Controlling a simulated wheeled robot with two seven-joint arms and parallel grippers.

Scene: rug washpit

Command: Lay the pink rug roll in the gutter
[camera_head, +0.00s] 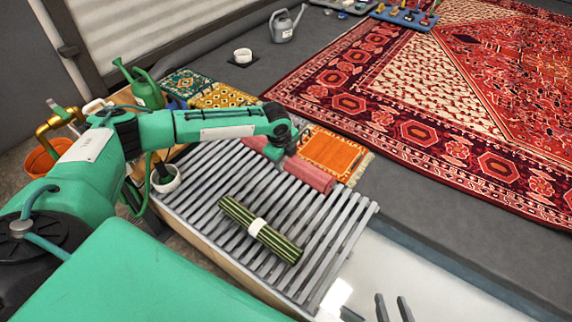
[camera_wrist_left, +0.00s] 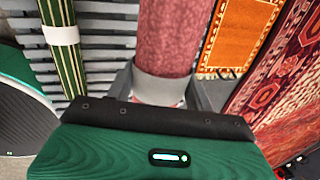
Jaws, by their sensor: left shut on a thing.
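The pink rug roll (camera_head: 310,174) is at the far right edge of the grey slatted rack (camera_head: 215,200), beside the orange rug. My left gripper (camera_head: 279,150) is shut on its near-arm end; the arm hides part of it. In the left wrist view the pink roll (camera_wrist_left: 172,40) with a pale band (camera_wrist_left: 163,88) sits between the fingers. I cannot tell whether it touches the slats. My right gripper (camera_head: 393,309) shows only two fingertips, apart and empty, at the bottom edge. I cannot clearly identify the gutter; a grey channel-like strip (camera_head: 425,255) runs right of the rack.
A green striped roll (camera_head: 240,215) with a white band lies on the slats. An orange rug (camera_head: 333,150) and a large red rug (camera_head: 440,110) lie beyond. A green watering can (camera_head: 148,92) and a white pot (camera_head: 166,181) stand left. The pale basin (camera_head: 390,275) looks bare.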

